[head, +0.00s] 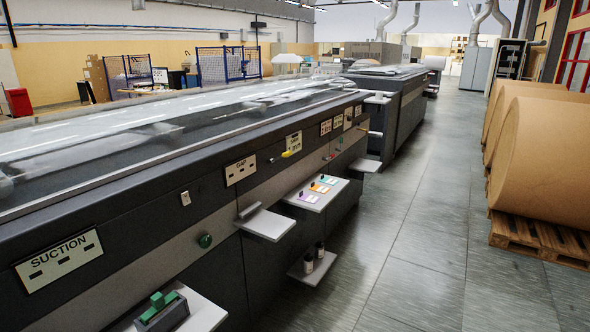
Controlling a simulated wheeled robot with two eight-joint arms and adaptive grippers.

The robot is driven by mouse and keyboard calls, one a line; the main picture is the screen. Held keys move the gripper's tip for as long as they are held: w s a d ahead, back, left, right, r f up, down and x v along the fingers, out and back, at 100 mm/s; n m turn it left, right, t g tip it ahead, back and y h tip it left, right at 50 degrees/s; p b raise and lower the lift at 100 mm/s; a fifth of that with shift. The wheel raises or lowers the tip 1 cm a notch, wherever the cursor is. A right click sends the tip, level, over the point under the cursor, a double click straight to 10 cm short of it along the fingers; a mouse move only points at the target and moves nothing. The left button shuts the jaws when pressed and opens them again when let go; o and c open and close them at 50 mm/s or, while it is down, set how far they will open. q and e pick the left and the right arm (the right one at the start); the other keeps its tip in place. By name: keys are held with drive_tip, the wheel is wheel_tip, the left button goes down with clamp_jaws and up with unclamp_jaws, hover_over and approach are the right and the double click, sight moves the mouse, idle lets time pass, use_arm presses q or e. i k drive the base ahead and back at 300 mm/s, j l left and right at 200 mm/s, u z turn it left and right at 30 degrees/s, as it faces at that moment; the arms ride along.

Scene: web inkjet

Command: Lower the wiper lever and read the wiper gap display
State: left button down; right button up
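A long dark printing machine (130,190) runs from the lower left into the distance. A white panel marked GAP (240,170) is on its side, with small dark windows whose contents I cannot read. Farther along is a smaller white panel (293,142) with unclear lettering. A yellow-tipped lever (290,154) sticks out just below it. A small red-tipped lever (329,157) is farther on. I cannot tell which of these is the wiper lever. Neither of my grippers is in view.
A SUCTION panel (60,261) and green knob (205,241) are nearer. White shelves jut out: one with a green-topped block (160,308), one with coloured cards (316,192), and a low one with dark bottles (308,262). The aisle (425,230) is clear. Paper rolls (545,150) on a pallet (540,238) line the right.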

sight(289, 153)
drive_tip(key=i+z, duration=0.2)
drive_tip(key=i, duration=0.25)
drive_tip(key=i+j+z, duration=0.25)
drive_tip(key=i, duration=0.2)
drive_tip(key=i+j+z, duration=0.2)
drive_tip(key=i, duration=0.25)
drive_tip(key=i+j+z, duration=0.2)
drive_tip(key=i, duration=0.2)
